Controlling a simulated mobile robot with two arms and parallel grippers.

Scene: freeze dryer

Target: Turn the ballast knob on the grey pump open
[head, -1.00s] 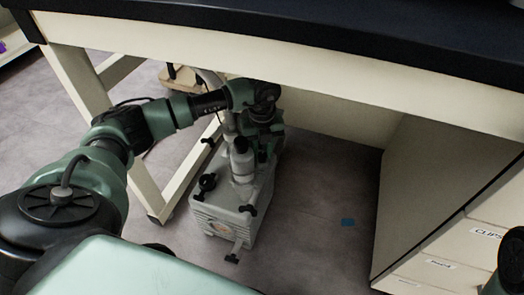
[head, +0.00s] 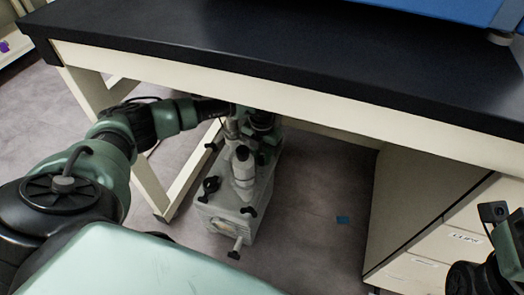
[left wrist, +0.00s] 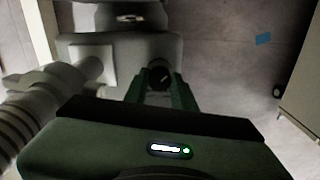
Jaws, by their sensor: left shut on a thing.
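The grey pump (head: 226,208) stands on the floor under the bench, with a pale upright cylinder and several black fittings on top. My left gripper (left wrist: 160,84) reaches down over the pump's back right part. In the left wrist view its two green fingers are shut on a small round black knob (left wrist: 160,76) with a pale mark on its top. In the head view the left gripper (head: 263,151) shows partly, in the bench's shade, and the knob is hidden there.
The dark bench top (head: 230,62) overhangs the pump and my left forearm. A bench leg (head: 182,180) stands left of the pump. A ribbed hose (left wrist: 30,108) runs close to the gripper's left. Drawers (head: 425,268) stand at right. The floor between is clear except a blue patch (head: 343,220).

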